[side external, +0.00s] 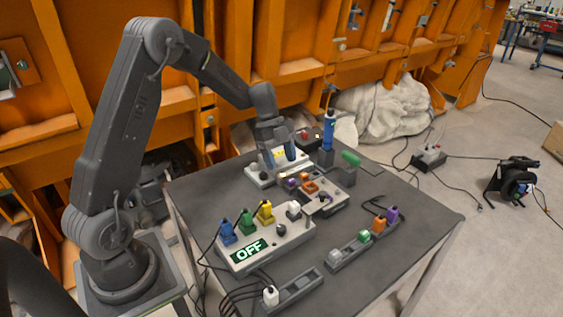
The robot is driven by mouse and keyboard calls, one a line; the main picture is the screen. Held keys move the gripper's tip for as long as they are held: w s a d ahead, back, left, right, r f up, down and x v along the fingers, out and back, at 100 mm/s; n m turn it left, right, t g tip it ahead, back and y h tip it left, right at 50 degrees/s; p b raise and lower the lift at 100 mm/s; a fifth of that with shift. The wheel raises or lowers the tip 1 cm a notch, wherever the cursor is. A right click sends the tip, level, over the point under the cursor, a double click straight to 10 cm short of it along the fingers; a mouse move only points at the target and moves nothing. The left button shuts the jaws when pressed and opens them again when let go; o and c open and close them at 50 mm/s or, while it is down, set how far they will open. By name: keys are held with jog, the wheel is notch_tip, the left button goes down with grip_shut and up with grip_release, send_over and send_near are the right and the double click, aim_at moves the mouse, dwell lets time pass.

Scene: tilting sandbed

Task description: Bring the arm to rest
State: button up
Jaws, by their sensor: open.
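My gripper (279,157) is in the side external view, at the back left of the grey table (395,190). It points down, with its fingers apart, just over or at a white box with a yellow patch (262,176). I cannot tell whether the fingertips touch this box. Nothing shows clearly between the fingers. The arm reaches over the table from its stand on the left, bent at the elbow high up.
A white box with blue, green and yellow plugs and a lit "OFF" sign (249,251) stands at the front left. Near my gripper are a box with orange and purple parts (322,200), an upright blue cylinder (328,130) and a green-handled thing (351,158). Plug strips (345,255) lie at the front.

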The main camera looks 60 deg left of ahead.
jog(key=shift+r, duration=0.1)
jog(key=s+d+r+n+t+y, duration=0.25)
jog(key=s+d+r+n, duration=0.55)
jog(key=r, duration=0.4)
jog(key=s+d+r+n+t+y, duration=0.1)
jog(key=s+d+r+n, duration=0.1)
jog(key=s+n, duration=0.3)
jog(key=s+d+r+n+t+y, duration=0.1)
jog(key=s+d+n, duration=0.3)
jog(key=s, duration=0.6)
jog(key=shift+s+r+n+t+y, duration=0.2)
jog(key=shift+r+n+t+y, duration=0.15)
jog(key=shift+r+n+t, duration=0.15)
